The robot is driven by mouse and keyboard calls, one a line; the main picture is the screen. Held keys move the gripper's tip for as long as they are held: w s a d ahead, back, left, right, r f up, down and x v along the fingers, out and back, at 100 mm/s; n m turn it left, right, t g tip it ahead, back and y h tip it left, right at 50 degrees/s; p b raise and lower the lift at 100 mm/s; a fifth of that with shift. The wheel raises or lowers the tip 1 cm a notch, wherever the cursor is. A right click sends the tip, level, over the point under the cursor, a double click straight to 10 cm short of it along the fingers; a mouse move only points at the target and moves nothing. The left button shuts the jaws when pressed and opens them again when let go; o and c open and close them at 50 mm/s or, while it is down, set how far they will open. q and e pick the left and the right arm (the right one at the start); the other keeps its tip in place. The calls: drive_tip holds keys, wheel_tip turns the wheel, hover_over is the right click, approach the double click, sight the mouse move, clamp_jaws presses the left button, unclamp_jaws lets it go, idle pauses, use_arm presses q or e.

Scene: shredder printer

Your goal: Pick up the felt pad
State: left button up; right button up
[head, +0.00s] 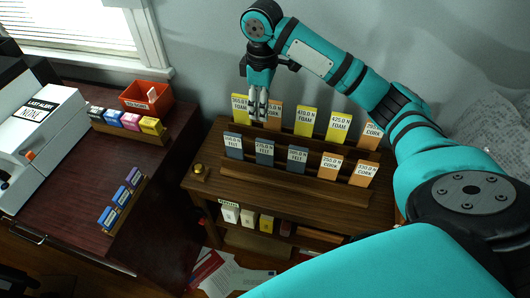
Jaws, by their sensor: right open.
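Several felt pads stand in the front row of the wooden rack (290,188). They are dark grey-blue cards with white labels: a left one (233,151), a middle one (264,159) and a right one (297,164). My right gripper (258,117) points down at the back row, above and behind the left and middle felt pads. It is open and holds nothing that I can see. It partly covers a yellow foam card (240,112) and an orange cork card (273,120). My left gripper is not in view.
More foam (306,126) and cork cards (360,178) fill the rack. A brass knob (199,170) sits at its left. A desk with a printer (35,130), an orange tray (147,98) and ink cartridges (131,122) stands left. My arm blocks the lower right.

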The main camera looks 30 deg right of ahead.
drive_tip(key=d+r, duration=0.1)
drive_tip(key=r, duration=0.1)
drive_tip(key=p, duration=0.1)
hover_over(265, 141)
drive_tip(key=f, duration=1.1)
drive_tip(key=shift+s+d+f, duration=0.1)
drive_tip(key=shift+s+f, duration=0.1)
drive_tip(key=shift+f, duration=0.1)
drive_tip(key=shift+w+f+p, duration=0.2)
drive_tip(key=shift+f+p, duration=0.6)
drive_tip(key=shift+f, duration=1.95)
clamp_jaws()
